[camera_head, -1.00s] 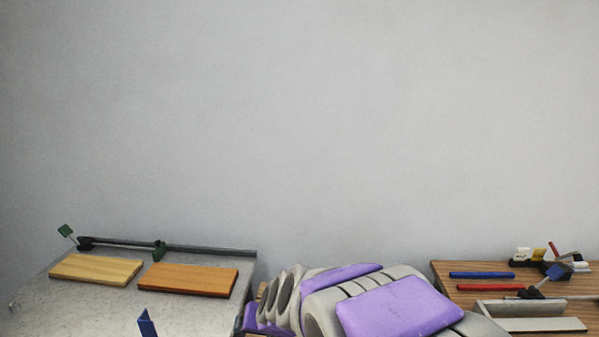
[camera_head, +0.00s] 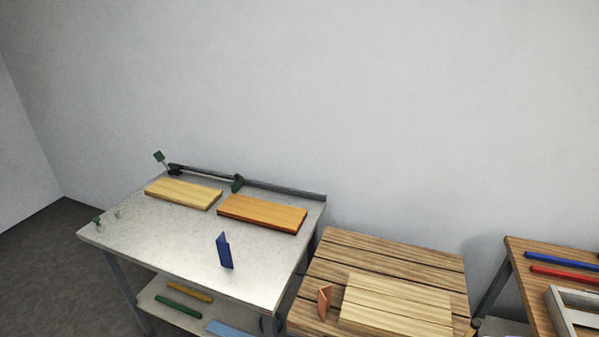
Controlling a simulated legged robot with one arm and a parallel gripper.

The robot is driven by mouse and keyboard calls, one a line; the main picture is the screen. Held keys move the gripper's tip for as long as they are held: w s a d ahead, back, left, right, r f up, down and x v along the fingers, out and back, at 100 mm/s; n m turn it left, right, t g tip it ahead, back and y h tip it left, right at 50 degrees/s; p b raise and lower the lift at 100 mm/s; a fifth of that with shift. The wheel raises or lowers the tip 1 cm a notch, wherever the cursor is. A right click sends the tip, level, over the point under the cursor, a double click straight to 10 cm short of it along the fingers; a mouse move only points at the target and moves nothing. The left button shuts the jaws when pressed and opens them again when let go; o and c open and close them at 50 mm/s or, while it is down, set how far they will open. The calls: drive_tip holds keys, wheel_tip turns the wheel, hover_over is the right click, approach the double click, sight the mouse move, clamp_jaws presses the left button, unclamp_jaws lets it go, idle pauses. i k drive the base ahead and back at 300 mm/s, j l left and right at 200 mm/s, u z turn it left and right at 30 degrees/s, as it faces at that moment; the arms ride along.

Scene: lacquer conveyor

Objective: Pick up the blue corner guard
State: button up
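The blue corner guard (camera_head: 225,251) stands upright on the front part of the grey-topped table (camera_head: 180,259) at the left. It is a small folded blue piece, with clear tabletop around it. My gripper is not in view. Only a small purple bit of my arm shows at the bottom right edge.
A pale board (camera_head: 183,194) and an orange-brown board (camera_head: 262,213) lie behind the guard. A slatted wooden table (camera_head: 392,257) in the middle holds a light wood panel (camera_head: 396,306) and a reddish-orange corner piece (camera_head: 324,301). Another table at right holds blue (camera_head: 562,260) and red bars.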

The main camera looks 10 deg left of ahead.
sight(226, 257)
drive_tip(key=u, duration=1.35)
